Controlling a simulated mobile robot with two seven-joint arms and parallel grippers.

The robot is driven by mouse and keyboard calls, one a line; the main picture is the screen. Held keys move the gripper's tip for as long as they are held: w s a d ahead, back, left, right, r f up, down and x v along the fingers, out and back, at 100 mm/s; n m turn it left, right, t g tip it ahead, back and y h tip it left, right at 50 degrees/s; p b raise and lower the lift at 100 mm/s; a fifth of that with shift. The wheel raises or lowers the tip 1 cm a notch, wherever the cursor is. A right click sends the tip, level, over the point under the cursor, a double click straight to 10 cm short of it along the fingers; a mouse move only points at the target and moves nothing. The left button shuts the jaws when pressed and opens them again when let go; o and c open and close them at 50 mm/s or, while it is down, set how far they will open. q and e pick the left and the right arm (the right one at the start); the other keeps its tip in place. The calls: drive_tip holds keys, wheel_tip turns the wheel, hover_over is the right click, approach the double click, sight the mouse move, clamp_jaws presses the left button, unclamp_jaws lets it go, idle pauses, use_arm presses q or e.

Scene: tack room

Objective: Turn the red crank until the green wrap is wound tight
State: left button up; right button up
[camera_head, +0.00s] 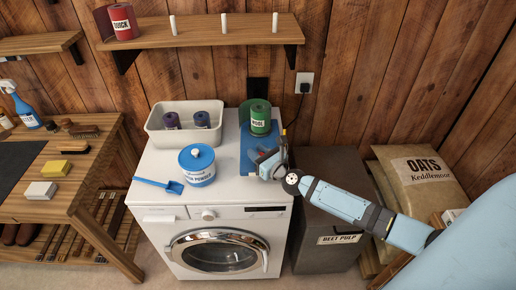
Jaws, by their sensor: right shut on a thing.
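The green wrap (260,127) is a roll labelled "WOOL", standing upright at the back right of the washing machine top. A darker green flap shows behind its upper left side. It sits on a blue base (246,154). My right gripper (266,163) reaches in from the right, low in front of the roll, and is shut. A little red shows at its fingers, where it holds the red crank; most of the crank is hidden by the gripper. My left gripper is not in view.
The white washing machine (165,200) carries a grey bin (158,140) with two dark rolls, a blue-and-white powder tub (197,168) and a blue scoop (160,184). A dark feed bin (325,225) stands to the right. A wooden shelf (200,36) hangs above.

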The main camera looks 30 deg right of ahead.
drive_tip(key=shift+w+a+r+m+h+p, duration=0.15)
drive_tip(key=shift+m+h+p, duration=0.2)
drive_tip(key=shift+h+p, duration=0.2)
drive_tip(key=shift+a+r+m+h+p, duration=0.15)
drive_tip(key=shift+m+h+p, duration=0.2)
drive_tip(key=shift+h+p, duration=0.2)
drive_tip(key=shift+w+m+h+p, duration=0.15)
drive_tip(key=shift+m+h+p, duration=0.35)
drive_tip(key=shift+h, duration=0.2)
drive_tip(key=shift+w+f+m+h, duration=0.1)
drive_tip(key=shift+f+m+h, duration=0.1)
drive_tip(key=shift+m+h, duration=0.3)
drive_tip(key=h, duration=0.1)
drive_tip(key=m+h, duration=0.1)
drive_tip(key=h, duration=0.1)
drive_tip(key=shift+w+f, duration=0.15)
drive_tip(key=shift+w, duration=0.1)
drive_tip(key=m+h, duration=0.1)
drive_tip(key=m+g+h+b, duration=0.1)
drive_tip(key=shift+w+h, duration=0.3)
drive_tip(key=shift+w+m+g+h, duration=0.1)
drive_tip(key=shift+m+g+h, duration=0.4)
drive_tip(key=shift+h, duration=0.1)
drive_tip(key=shift+w+m+g+h+b, duration=0.1)
drive_tip(key=shift+m+g+h+b, duration=0.2)
drive_tip(key=shift+h+b, duration=0.1)
